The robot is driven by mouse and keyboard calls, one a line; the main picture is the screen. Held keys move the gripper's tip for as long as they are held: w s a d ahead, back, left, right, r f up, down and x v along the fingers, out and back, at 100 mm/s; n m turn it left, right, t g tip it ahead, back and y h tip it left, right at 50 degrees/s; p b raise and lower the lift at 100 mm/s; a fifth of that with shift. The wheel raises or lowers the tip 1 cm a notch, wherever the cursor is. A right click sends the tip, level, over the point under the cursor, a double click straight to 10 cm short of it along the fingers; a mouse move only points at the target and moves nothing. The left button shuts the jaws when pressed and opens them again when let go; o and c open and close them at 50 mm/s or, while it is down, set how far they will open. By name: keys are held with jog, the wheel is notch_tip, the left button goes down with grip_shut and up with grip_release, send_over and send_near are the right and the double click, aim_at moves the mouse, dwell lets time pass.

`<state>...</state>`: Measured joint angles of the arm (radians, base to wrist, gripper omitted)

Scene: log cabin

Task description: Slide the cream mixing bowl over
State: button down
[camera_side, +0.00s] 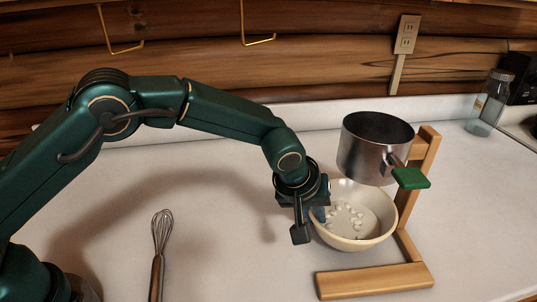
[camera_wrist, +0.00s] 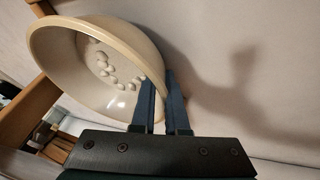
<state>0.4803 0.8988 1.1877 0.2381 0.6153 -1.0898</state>
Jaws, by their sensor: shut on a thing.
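The cream mixing bowl (camera_side: 371,231) stands on the white counter in the side view, with several small white pieces inside it. A steel saucepan (camera_side: 368,148) with a green handle sits above the bowl, by the wooden stand (camera_side: 408,247). My gripper (camera_side: 311,224) is at the bowl's left side, shut on its rim. In the wrist view the bowl (camera_wrist: 62,50) fills the upper left. There my gripper's blue fingers (camera_wrist: 166,100) pinch the rim, one inside the wall and one outside. The far finger is partly hidden by the rim.
A whisk (camera_side: 160,252) lies on the counter to the left. A glass jar (camera_side: 489,103) stands at the back right. The stand's wooden foot (camera_side: 374,281) lies in front of the bowl. The counter left of the bowl is clear up to the whisk.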

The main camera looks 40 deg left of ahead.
jog(key=shift+s+a, duration=1.95)
jog(key=shift+s, duration=0.2)
jog(key=shift+s+a, duration=1.9)
jog(key=shift+s, duration=0.2)
jog(key=shift+s+a, duration=1.95)
jog(key=shift+s, duration=0.2)
jog(key=c, duration=0.9)
grip_release()
jog(key=shift+o, duration=0.2)
jog(key=shift+r, duration=0.1)
jog(key=shift+v, duration=1.9)
jog(key=shift+s+r, duration=0.25)
jog(key=shift+r, duration=0.25)
